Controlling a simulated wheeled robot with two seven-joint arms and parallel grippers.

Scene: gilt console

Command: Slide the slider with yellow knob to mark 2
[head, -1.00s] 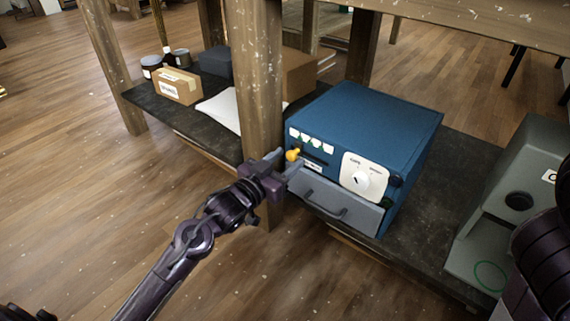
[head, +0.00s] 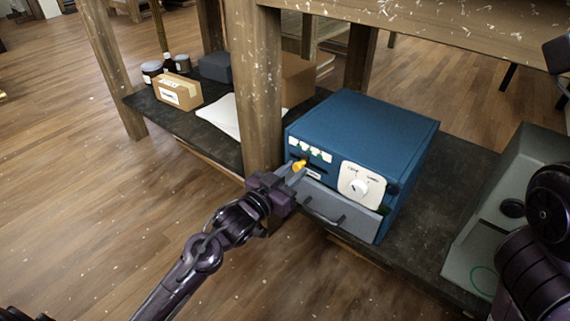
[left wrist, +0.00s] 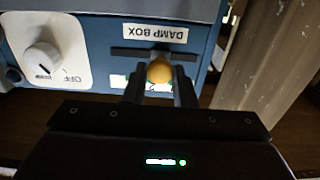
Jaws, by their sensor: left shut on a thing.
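The blue box (head: 365,125) stands on the low shelf, with a dark slider slot in its front. The yellow knob (head: 299,166) is near the left part of that slot. Several white mark labels (head: 318,153) sit above the slot; their numbers are not readable. My left gripper (head: 291,174) is at the knob. In the left wrist view, which is upside down, its two dark fingers (left wrist: 160,92) are shut on the yellow knob (left wrist: 160,69), over the slot (left wrist: 125,53). A dark part of my right arm shows at the right edge; its fingers are not clear.
A white dial plate (head: 361,184) and a grey drawer with a handle (head: 325,216) are on the box front. A wooden post (head: 258,90) stands close left of the box. A grey housing (head: 500,215) is at the right. A cardboard box (head: 178,89) lies farther left.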

